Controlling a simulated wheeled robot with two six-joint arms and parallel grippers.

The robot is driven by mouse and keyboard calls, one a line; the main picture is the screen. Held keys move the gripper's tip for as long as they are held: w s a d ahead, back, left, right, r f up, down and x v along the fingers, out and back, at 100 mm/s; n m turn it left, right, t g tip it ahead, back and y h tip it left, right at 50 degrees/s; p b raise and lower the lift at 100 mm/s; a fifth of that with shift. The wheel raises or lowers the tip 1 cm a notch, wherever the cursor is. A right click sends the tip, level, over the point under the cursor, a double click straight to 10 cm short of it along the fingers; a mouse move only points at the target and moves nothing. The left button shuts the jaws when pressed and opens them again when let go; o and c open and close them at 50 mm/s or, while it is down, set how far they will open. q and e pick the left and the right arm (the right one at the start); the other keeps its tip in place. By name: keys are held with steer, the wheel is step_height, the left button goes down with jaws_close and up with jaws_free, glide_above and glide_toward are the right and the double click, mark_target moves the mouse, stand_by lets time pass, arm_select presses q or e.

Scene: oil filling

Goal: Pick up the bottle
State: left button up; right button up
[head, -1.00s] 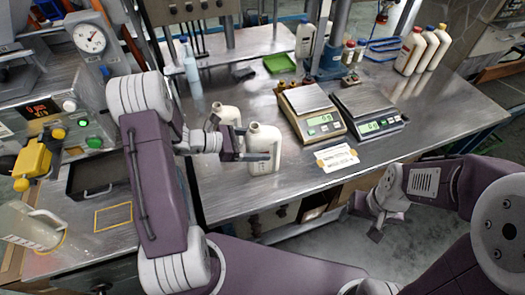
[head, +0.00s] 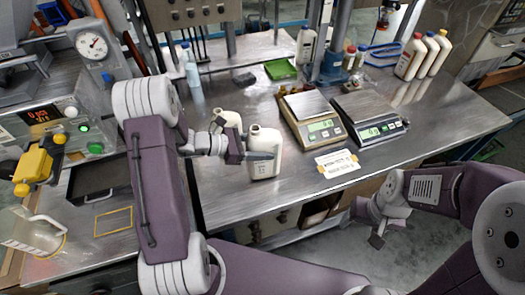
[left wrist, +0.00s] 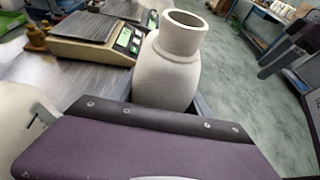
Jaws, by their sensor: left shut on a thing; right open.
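A white bottle (head: 264,141) with an open neck stands upright near the front edge of the metal table. My left gripper (head: 258,156) is shut on its body from the left, with a finger across its front. In the left wrist view the bottle (left wrist: 172,65) rises beyond the gripper, its round mouth uncapped. A second white bottle (head: 228,121) stands just behind and to the left, partly hidden by the gripper. My right gripper (head: 374,228) is open and empty, in front of the table and well away to the right.
Two scales, one (head: 322,131) nearer the bottle and one (head: 380,130) farther right, stand to the right. A yellow-and-white label card (head: 338,162) lies before them. Several capped bottles (head: 426,55) stand at the back right. A green tray (head: 281,69) lies behind.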

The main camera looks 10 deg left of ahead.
mark_target(264, 142)
arm_select(q)
steer(key=r, duration=0.3)
steer(key=shift+s+d+r, duration=0.1)
steer(key=shift+s+d, duration=0.05)
steer(key=shift+d, duration=0.25)
steer(key=s+d+r, duration=0.5)
steer(key=d+r, duration=0.1)
steer(key=d, duration=0.3)
steer(key=shift+s+d+r, duration=0.2)
steer(key=shift+d, duration=0.1)
